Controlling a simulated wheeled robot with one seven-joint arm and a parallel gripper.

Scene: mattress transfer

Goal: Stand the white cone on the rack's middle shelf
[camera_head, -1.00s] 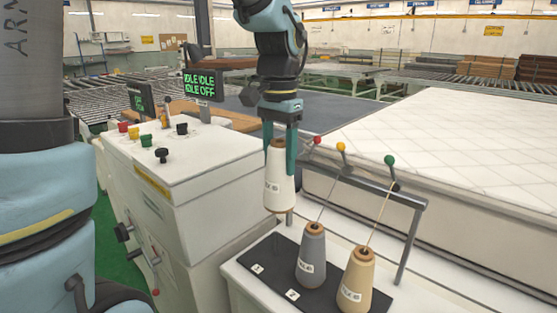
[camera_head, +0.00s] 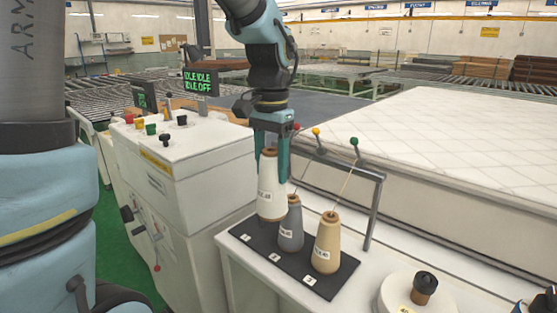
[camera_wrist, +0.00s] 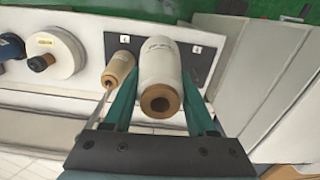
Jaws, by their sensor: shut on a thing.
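The white cone (camera_head: 270,196) is upright in my gripper (camera_head: 271,176), with a finger on each side of its upper part. Its base is at the black numbered mat (camera_head: 263,252), by the spot marked 1; I cannot tell if it touches. The wrist view shows the cone (camera_wrist: 160,65) end-on between the fingers of my gripper (camera_wrist: 161,100). A grey cone (camera_head: 290,228) and a tan cone (camera_head: 326,245) stand beside it on the mat. The grey one is hidden in the wrist view. I cannot make out the rack's middle shelf in either view.
A rail with coloured knobs (camera_head: 372,215) stands behind the cones, with threads running to it. A white control cabinet (camera_head: 190,160) is on the left. A round white piece (camera_head: 398,286) lies at the right. A mattress (camera_head: 450,140) is behind.

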